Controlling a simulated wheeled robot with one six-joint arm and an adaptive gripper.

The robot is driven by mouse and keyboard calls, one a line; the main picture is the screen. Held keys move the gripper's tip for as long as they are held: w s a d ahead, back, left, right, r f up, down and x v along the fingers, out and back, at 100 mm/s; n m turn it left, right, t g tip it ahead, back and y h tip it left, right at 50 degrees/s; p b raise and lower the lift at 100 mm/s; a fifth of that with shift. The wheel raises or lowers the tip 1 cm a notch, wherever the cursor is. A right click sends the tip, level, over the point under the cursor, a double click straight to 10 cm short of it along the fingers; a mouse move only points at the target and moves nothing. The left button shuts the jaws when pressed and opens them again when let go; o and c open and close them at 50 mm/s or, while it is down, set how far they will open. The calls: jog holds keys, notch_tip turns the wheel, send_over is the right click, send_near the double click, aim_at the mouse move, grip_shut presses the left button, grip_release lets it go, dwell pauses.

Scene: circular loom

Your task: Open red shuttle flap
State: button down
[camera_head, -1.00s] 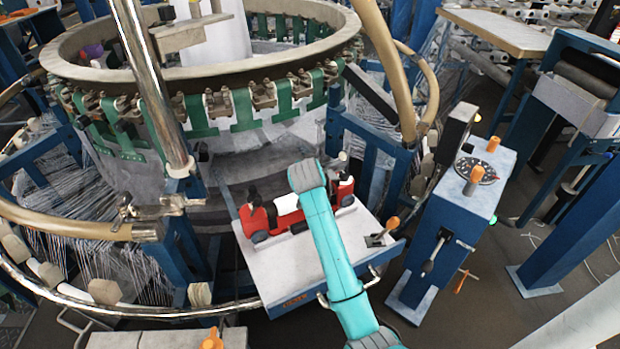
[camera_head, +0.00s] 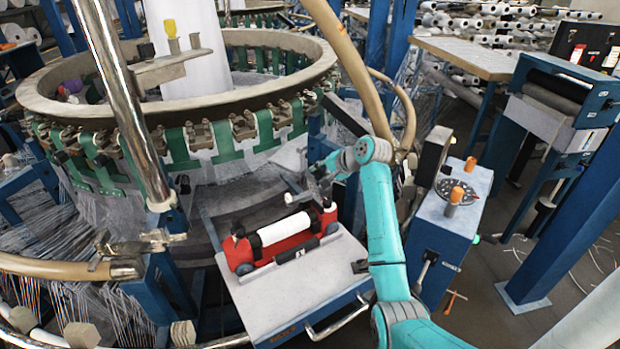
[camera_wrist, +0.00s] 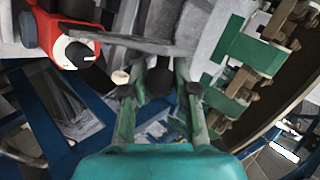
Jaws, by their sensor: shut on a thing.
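The red shuttle (camera_head: 276,252) lies on a light grey platform (camera_head: 295,300) in the head view, with a white roll (camera_head: 284,229) exposed in its middle. My gripper (camera_head: 318,182) is up at the shuttle's right rear, close to this plate. In the wrist view, the red shuttle end (camera_wrist: 58,42) is at upper left, and a grey bar (camera_wrist: 140,42) runs from it across the top. My gripper (camera_wrist: 160,88) is shut around a dark knob (camera_wrist: 160,78) below the bar; exact contact is unclear.
The loom ring (camera_head: 180,85) with green straps is behind the shuttle. A tan curved pipe (camera_head: 352,65) rises close behind my gripper. A blue control box (camera_head: 446,215) stands to the right. A chrome post (camera_head: 122,100) is at the left.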

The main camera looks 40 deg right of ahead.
jog(key=shift+s+d+f+m+t+y, duration=0.15)
jog(key=shift+d+f+m+y, duration=0.25)
jog(key=shift+d, duration=0.45)
jog(key=shift+s+d+f+m+t+y, duration=0.15)
jog(key=shift+d+y, duration=0.3)
jog(key=shift+d, duration=0.45)
jog(key=shift+s+d+f+m+t+y, duration=0.15)
jog(key=shift+d+m+y, duration=0.25)
jog(key=shift+d, duration=0.45)
jog(key=shift+s, duration=0.1)
jog(key=c, duration=0.9)
grip_release()
jog(key=shift+o, duration=0.2)
jog(key=v, duration=1.2)
